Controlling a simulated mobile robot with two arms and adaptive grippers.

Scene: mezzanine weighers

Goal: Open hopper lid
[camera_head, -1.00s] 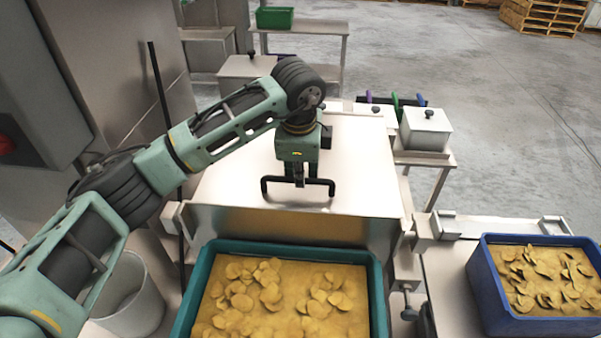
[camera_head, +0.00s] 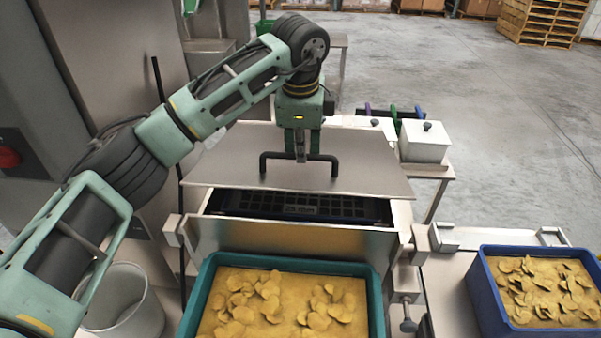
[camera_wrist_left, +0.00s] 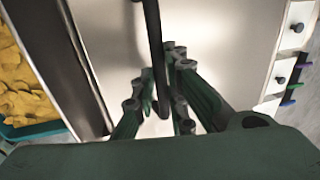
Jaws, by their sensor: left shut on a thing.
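The hopper lid (camera_head: 365,165) is a flat steel plate with a black bar handle (camera_head: 272,158) near its front edge. The lid is tilted, with its front edge raised above the steel hopper (camera_head: 290,236). A dark grid (camera_head: 345,208) shows in the gap below it. My left gripper (camera_head: 301,156) is shut on the handle from above. In the left wrist view the handle bar (camera_wrist_left: 155,50) runs between the fingers (camera_wrist_left: 163,105). My right gripper is in neither view.
A teal crate of chips (camera_head: 205,285) stands in front of the hopper. A blue crate of chips (camera_head: 490,290) is at the right. A white bin (camera_head: 125,305) stands at the lower left. A white lidded box (camera_head: 425,143) sits on a stand behind right.

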